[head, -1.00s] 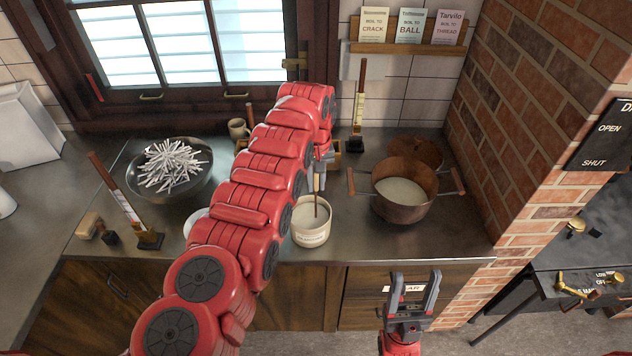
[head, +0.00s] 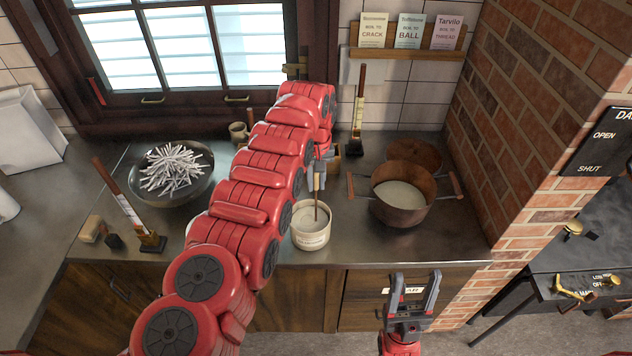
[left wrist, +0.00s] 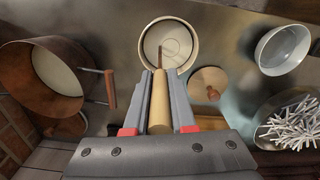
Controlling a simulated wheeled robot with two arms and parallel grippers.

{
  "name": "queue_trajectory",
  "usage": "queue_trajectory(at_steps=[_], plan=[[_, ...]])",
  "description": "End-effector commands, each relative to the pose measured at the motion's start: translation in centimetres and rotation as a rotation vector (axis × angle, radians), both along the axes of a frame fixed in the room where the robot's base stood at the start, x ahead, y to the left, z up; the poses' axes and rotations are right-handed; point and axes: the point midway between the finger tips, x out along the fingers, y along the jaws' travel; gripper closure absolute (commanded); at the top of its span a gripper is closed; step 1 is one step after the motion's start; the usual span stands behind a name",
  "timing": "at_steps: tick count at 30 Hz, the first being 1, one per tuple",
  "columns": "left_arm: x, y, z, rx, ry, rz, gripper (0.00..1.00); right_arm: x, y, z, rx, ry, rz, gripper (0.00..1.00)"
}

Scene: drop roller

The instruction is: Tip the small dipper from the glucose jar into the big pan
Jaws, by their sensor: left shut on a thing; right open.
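The glucose jar (head: 311,241), a cream pot with a label, stands near the counter's front edge. The small dipper (head: 317,213) stands in it with its thin stem upright. My left gripper (head: 318,181) is above the jar, shut on the dipper's wooden handle; the left wrist view shows the handle (left wrist: 159,102) between the fingers and the jar (left wrist: 148,50) beyond them. The dipper's lower end is hidden in the jar. The big pan (head: 403,213), copper with pale contents, is to the right of the jar. My right gripper (head: 411,289) is open and empty in front of the counter.
A second copper vessel (head: 415,151) stands behind the big pan. A lid with a wooden knob (left wrist: 209,88) and a white bowl (left wrist: 283,48) are near the jar. A bowl of white sticks (head: 207,190) is at left. A brick wall (head: 530,140) bounds the right side.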

Motion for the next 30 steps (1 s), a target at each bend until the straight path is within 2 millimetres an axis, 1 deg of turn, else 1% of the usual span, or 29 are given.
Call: queue_trajectory(at_steps=[1,2,11,14,21,24,30], plan=[[0.0,0.0,1.0,0.0,-0.001,0.0,1.0,0.0,0.0,0.9,0.0,0.0,0.0,0.41],[0.0,0.0,1.3,0.0,-0.001,0.0,1.0,0.0,0.0,1.2,0.0,0.0,0.0,0.41],[0.0,0.0,3.7,0.0,-0.001,0.0,1.0,0.0,0.0,2.1,0.0,0.0,0.0,0.41],[0.0,0.0,4.2,0.0,0.0,0.0,1.0,0.0,0.0,1.8,0.0,0.0,0.0,0.41],[0.0,0.0,6.4,0.0,0.0,0.0,1.0,0.0,0.0,1.7,0.0,0.0,0.0,0.41],[0.1,0.0,7.6,-0.001,-0.002,0.0,1.0,0.0,0.0,2.6,0.0,0.0,0.0,0.41],[-0.1,0.0,8.9,0.0,0.003,0.0,1.0,0.0,0.0,3.4,0.0,0.0,0.0,0.41]])
